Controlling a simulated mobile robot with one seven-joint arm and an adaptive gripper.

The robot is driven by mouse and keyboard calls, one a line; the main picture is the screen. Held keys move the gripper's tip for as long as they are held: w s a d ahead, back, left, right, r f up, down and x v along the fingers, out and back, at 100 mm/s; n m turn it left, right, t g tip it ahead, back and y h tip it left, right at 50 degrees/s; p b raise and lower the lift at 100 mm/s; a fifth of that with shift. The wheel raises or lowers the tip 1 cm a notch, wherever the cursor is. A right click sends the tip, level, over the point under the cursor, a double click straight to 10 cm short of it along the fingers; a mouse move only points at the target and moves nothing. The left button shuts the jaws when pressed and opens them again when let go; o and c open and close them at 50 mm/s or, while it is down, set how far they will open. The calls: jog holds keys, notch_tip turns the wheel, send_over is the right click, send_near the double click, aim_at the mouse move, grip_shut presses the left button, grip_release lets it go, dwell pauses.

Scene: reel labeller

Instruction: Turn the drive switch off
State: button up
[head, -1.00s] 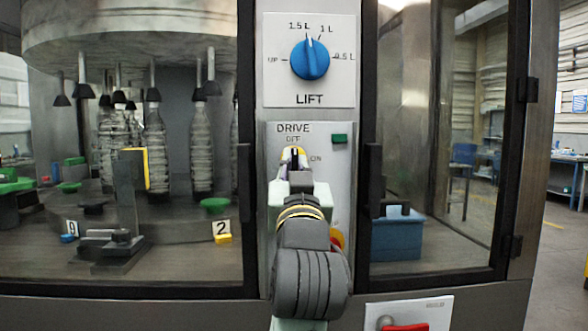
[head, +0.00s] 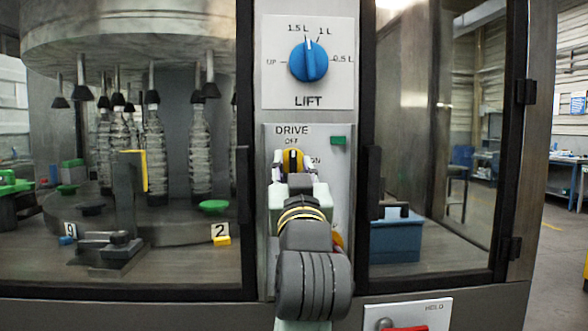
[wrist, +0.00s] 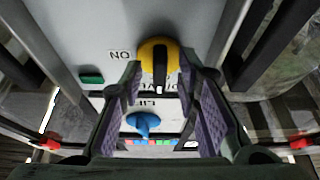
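The drive switch (head: 292,158) is a yellow round knob with a black bar on the DRIVE panel (head: 341,190). Its bar stands about upright, toward the OFF mark above it; the ON mark is at its right. In the wrist view the switch (wrist: 172,55) appears upside down, its white line pointing down toward the DRIVE lettering. My gripper (head: 293,168) is just in front of the switch, its fingers spread to either side of the knob. In the wrist view my gripper (wrist: 159,80) is open, with gaps between the pads and the bar.
The blue LIFT knob (head: 309,61) is above, its line between 1.5 L and 1 L. A green button (head: 338,140) is to the right of the DRIVE lettering. Black door handles (head: 244,186) flank the panel. A red control (head: 405,328) is low at right.

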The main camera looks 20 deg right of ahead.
jog(key=shift+s, duration=0.1)
jog(key=v, duration=0.7)
jog(key=shift+f, duration=0.15)
jog(key=shift+s, duration=0.15)
